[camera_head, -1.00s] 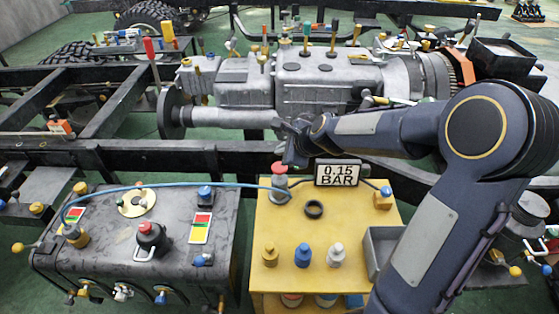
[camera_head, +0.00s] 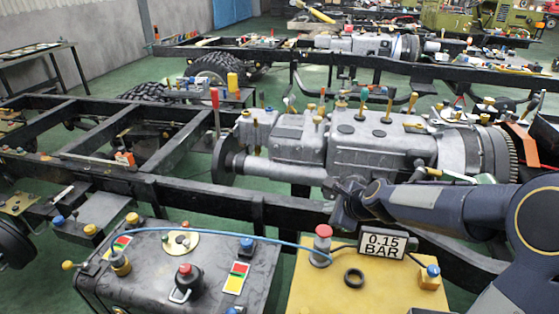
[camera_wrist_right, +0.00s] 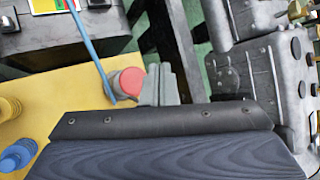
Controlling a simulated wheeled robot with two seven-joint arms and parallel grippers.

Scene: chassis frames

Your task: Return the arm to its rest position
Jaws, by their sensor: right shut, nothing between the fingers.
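My right arm (camera_head: 430,207) comes in from the right in the head view. Its gripper (camera_head: 343,203) is shut and empty, near the red-capped grey cylinder (camera_head: 322,245) on the yellow box, in front of the grey gearbox. In the right wrist view the shut grey fingers (camera_wrist_right: 162,86) show just right of the red cap (camera_wrist_right: 132,80). Whether they touch the cap cannot be told. My left gripper is not in view.
A blue hose runs from the dark tank (camera_head: 140,285). A black chassis rail (camera_head: 230,205) and gearbox (camera_head: 385,150) lie behind.

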